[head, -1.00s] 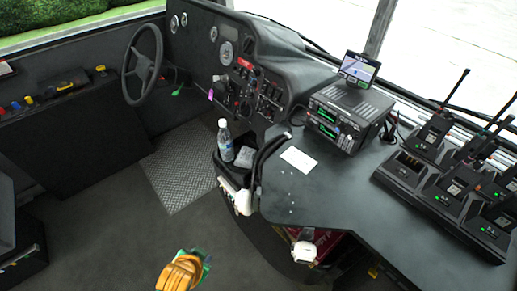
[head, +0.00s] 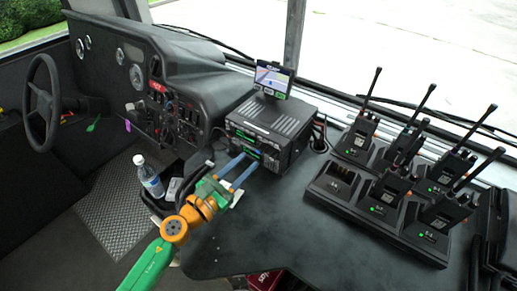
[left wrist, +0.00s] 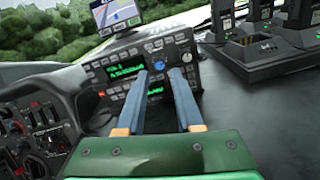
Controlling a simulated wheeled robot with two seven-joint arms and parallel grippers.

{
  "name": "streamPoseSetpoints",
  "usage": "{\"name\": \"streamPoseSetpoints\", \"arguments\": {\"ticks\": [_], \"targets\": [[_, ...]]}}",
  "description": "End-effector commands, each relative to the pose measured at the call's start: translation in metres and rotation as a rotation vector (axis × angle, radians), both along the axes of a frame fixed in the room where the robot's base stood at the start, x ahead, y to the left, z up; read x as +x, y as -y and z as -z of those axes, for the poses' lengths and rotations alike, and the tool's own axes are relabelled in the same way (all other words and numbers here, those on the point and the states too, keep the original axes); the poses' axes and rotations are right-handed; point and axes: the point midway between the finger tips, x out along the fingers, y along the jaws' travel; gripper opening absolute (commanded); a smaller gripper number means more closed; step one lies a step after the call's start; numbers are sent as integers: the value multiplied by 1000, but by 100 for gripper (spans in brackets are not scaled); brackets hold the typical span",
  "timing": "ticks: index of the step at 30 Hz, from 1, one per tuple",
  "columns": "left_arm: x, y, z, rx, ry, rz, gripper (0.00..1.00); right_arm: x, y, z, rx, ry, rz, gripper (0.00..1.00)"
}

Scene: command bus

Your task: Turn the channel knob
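The black two-way radio unit (head: 270,125) stands on the dark counter, with green-lit displays on its front. In the left wrist view its front panel (left wrist: 118,84) shows two green displays, rows of small buttons, a blue-ringed round control (left wrist: 157,44) and a pale round knob (left wrist: 187,57) at the right. I cannot tell which is the channel knob. My left gripper (head: 246,162) points at the radio's front; its two blue fingers (left wrist: 161,76) are apart with nothing between them. The fingers hide part of the panel; contact with it is unclear. My right gripper is not in view.
A small map screen (head: 273,79) sits on top of the radio. A charger rack (head: 325,187) with several handheld radios stands to the right. A water bottle (head: 149,177) stands left of my arm. The dashboard (head: 190,75) and steering wheel (head: 42,102) are farther left. The front counter is clear.

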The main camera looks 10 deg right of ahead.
Motion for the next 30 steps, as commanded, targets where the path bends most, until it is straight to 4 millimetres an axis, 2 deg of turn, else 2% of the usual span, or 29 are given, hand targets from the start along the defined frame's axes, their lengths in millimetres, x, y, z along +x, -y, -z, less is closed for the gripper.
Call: {"name": "streamPoseSetpoints", "arguments": {"ticks": [3, 6, 14, 17, 18, 19, 30], "targets": [[16, 17, 1, -4, -1, -1, 35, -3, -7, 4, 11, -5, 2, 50], [24, 26, 1, -6, -3, -2, 35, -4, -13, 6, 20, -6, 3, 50], [27, 29, 0, -6, -4, -3, 35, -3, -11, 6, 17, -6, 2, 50], [27, 28, 0, -6, -4, -3, 14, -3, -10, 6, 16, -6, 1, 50], [27, 28, 0, -6, -4, -3, 3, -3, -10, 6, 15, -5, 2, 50], [27, 28, 0, -6, -4, -3, 0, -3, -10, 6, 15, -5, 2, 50], [27, 28, 0, -32, -30, -3, 0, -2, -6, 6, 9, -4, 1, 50]]}}
